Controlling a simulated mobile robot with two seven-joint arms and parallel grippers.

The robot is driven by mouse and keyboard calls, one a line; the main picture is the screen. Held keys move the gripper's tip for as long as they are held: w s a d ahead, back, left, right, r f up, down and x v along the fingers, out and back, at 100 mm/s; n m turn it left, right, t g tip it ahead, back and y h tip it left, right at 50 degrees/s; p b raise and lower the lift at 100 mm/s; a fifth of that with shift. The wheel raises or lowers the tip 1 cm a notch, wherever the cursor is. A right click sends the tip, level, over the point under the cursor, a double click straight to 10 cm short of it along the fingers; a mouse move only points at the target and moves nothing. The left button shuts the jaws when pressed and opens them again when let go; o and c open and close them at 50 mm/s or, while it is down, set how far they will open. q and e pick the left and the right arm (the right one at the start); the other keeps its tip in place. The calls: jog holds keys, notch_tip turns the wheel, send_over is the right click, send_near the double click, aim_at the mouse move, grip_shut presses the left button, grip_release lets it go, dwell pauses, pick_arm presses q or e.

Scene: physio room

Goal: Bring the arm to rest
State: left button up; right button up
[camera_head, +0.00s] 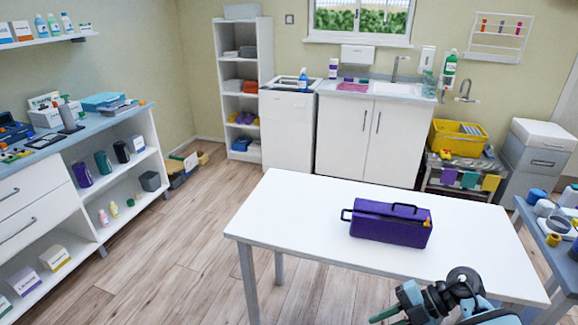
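One of my arms, seemingly the right one, comes in at the bottom right edge, in front of the white table (300,225). Its dark and blue-grey end, my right gripper (410,308), is near the table's front edge. A green rod-like part sticks out to its left; I cannot tell whether it is a finger or a held thing. The fingers are not clear enough to show open or shut. My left arm and gripper are not in view. A purple case (388,226) with dark handles stands on the table, beyond my arm and apart from it.
A side table (541,236) with rolls and jars stands at the right. A low shelf unit (72,205) with bottles and boxes lines the left. A sink cabinet (366,135) and a yellow crate (443,139) are at the back. The table's left half and the floor left of it are clear.

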jog(key=w+d+r+m+t+y, duration=0.2)
jog(key=w+r+m+t+y, duration=0.3)
jog(key=w+r+t, duration=0.9)
jog(key=w+d+m+t+h, duration=0.3)
jog(key=d+m+h, duration=0.3)
jog(key=m+h, duration=0.15)
jog(key=w+d+m+t+h, duration=0.3)
jog(key=d+m+h, duration=0.3)
jog(key=m+h, duration=0.15)
jog(key=d+f+m+g+h, duration=0.3)
jog(key=d+f+m+g, duration=0.15)
jog(key=f, duration=0.35)
jog(key=s+a+f+g+y, duration=0.1)
jog(key=s+a+f, duration=0.5)
jog(key=s+f, duration=0.3)
jog(key=s+a+f+g+y, duration=0.1)
jog(key=s+a+f+g, duration=0.1)
jog(key=s+a+f, duration=0.65)
jog(key=s+a+f+g+y, duration=0.1)
jog(key=s+a, duration=0.1)
jog(key=s, duration=1.2)
jog(key=s+a+f+m+g, duration=0.1)
jog(key=s+a+f+g, duration=0.1)
jog(key=s, duration=1.2)
jog(key=shift+s+a+y, duration=0.4)
jog(key=shift+a, duration=0.15)
